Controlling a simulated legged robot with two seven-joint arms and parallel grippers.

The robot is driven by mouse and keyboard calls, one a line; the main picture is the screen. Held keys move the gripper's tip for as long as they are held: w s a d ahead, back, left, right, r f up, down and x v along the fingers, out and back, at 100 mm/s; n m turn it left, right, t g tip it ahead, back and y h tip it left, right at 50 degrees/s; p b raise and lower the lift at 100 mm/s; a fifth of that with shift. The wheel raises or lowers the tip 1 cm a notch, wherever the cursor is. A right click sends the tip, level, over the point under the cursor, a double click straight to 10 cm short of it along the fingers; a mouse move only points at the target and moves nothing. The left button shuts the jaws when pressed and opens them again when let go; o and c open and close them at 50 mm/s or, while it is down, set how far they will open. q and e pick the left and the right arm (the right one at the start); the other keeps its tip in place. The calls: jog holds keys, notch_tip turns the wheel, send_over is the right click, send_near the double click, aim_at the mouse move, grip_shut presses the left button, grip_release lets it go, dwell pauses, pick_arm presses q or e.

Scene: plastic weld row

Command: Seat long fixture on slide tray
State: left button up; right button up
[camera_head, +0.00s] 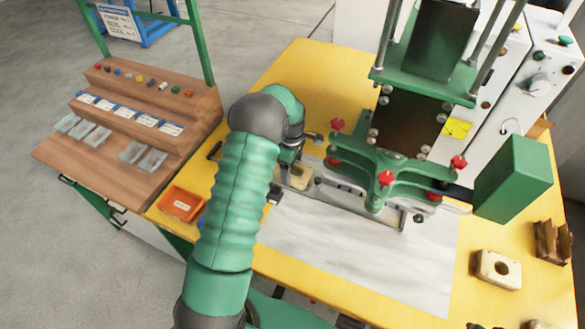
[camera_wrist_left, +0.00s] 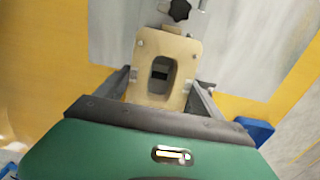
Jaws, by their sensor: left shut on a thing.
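The long fixture (camera_head: 300,178), a tan block with rounded corners, is at the inner end of my left arm in the head view. In the left wrist view the fixture (camera_wrist_left: 150,43) shows an oval slot and two small holes. My left gripper (camera_head: 291,172) is shut on it, with a grey finger on each side (camera_wrist_left: 165,88). The slide tray (camera_head: 345,197) is the long metal strip running under the green press. The fixture is over or at the tray's left part; whether it touches cannot be told. My right gripper is out of view.
The green press (camera_head: 390,165) with red knobs stands just right of the fixture. An orange bin (camera_head: 181,203) lies at the table's left. A tan block with a round hole (camera_head: 485,268) and a brown block (camera_head: 540,245) sit at the right. The pale front plate (camera_head: 350,255) is clear.

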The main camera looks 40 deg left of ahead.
pick_arm(q)
jog(key=shift+f, duration=0.3)
jog(key=shift+r, duration=0.1)
dwell(0.3)
jog(key=o, duration=2)
jog(key=c, duration=0.4)
jog(key=shift+o, duration=0.2)
notch_tip(320, 180, up, 7)
jog(key=p, duration=0.6)
